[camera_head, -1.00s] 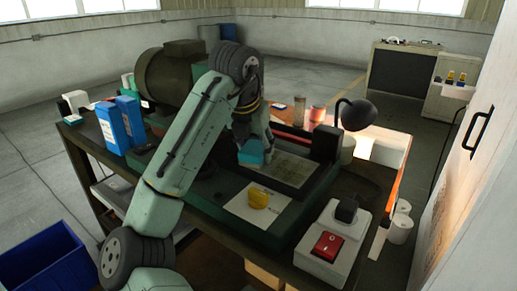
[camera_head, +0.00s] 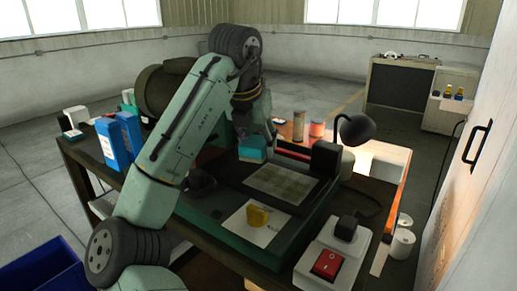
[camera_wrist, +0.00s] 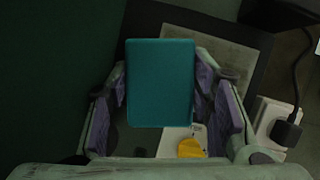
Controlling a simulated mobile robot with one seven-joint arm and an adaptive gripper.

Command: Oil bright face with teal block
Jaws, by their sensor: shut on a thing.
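My gripper (camera_wrist: 162,92) is shut on the teal block (camera_wrist: 160,85), its purple-padded fingers on either side of it. In the head view the teal block (camera_head: 253,148) hangs below my gripper, near the far left end of a dark flat plate. A grey, mottled face (camera_head: 283,184) lies on that plate; whether it is the bright face I cannot tell for sure. In the wrist view the face (camera_wrist: 215,55) is partly hidden behind the block. The block looks raised above the plate; I cannot tell whether it touches anything.
A switch box with a red switch (camera_head: 327,264) stands at the right front. A black lamp (camera_head: 355,128), blue cartons (camera_head: 108,143) and a large motor (camera_head: 165,88) crowd the bench.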

